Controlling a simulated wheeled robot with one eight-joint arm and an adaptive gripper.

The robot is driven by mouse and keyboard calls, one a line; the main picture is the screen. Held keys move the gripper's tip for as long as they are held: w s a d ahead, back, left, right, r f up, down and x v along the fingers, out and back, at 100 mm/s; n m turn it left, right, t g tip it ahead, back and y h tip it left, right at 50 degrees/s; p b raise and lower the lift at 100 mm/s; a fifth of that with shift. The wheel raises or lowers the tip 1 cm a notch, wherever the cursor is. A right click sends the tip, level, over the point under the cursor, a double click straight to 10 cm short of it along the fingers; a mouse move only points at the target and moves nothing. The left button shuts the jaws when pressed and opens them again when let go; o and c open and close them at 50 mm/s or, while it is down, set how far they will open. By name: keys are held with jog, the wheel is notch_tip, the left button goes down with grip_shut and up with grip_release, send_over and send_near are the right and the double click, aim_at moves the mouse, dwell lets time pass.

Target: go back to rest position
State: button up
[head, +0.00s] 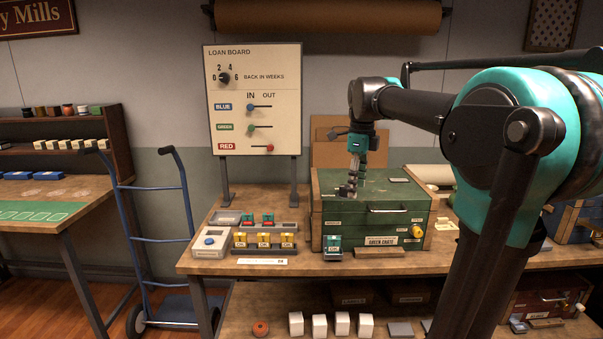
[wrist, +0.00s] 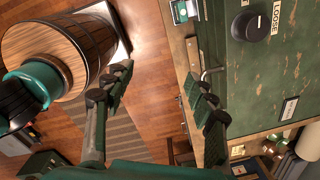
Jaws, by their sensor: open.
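My gripper (head: 348,190) hangs from the arm, fingers downward, at the left part of the green crate (head: 372,238) in the head view. In the wrist view my gripper (wrist: 158,78) shows two dark jointed fingers spread wide apart with nothing between them. The crate's green top (wrist: 265,75) fills the right side of that view, with a black knob (wrist: 250,26) and a "LOOSE" label. The right finger overlaps the crate's edge in the picture; I cannot tell whether it touches. My arm crosses the right half of the head view.
A tray of yellow-tagged items (head: 264,243) and a pale box with a blue button (head: 209,241) lie at left. A blue hand truck (head: 150,220) stands on the floor left of the bench.

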jog(key=s+d+f+n+t, duration=0.1)
jog(key=s+f+n, duration=0.5)
jog(key=f+n, duration=0.2)
jog(key=s+d+f+n+t, duration=0.1)
jog(key=s+f+n, duration=0.6)
jog(key=f, duration=0.5)
jog(key=s+d+f+n+t, duration=0.1)
jog(key=s+f+n, duration=0.6)
jog(key=f, duration=0.3)
jog(key=shift+d+n+t, duration=0.2)
jog(key=shift+n+t, duration=0.1)
jog(key=shift+n, duration=0.5)
